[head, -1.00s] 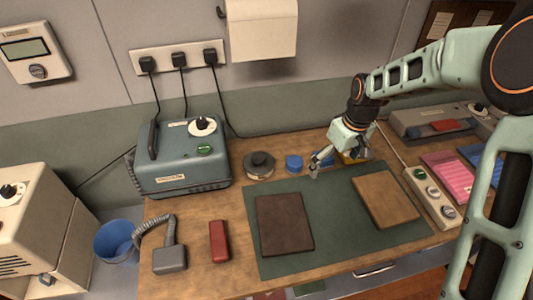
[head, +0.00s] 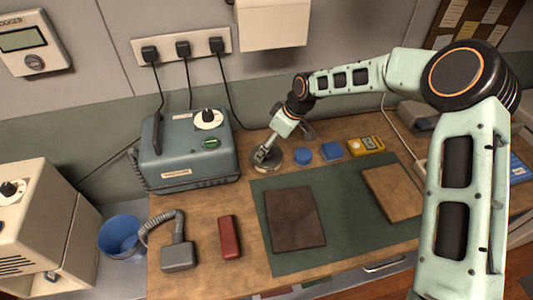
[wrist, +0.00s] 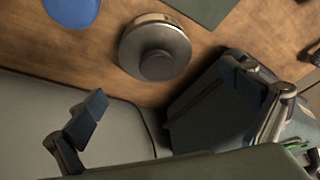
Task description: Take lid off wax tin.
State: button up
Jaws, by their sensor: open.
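The wax tin (head: 270,166) is a round, low tin at the back of the bench, just right of the teal-grey box. In the wrist view the tin (wrist: 135,62) shows near the top centre, with its grey metal lid (wrist: 178,42) and dark round knob (wrist: 157,65) on top.
The teal-grey box (head: 185,155) stands close left of the tin. A blue round piece (head: 303,155), a blue block (head: 331,150) and a yellow meter (head: 366,146) lie to the right. A green mat (head: 350,222) with a dark board (head: 295,218) lies in front.

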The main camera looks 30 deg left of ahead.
jog(key=x, duration=0.3)
jog(key=p+x, duration=0.1)
jog(key=x, duration=0.1)
jog(key=shift+w+d+f, duration=0.15)
jog(key=shift+d, duration=0.25)
jog(key=c, duration=1.4)
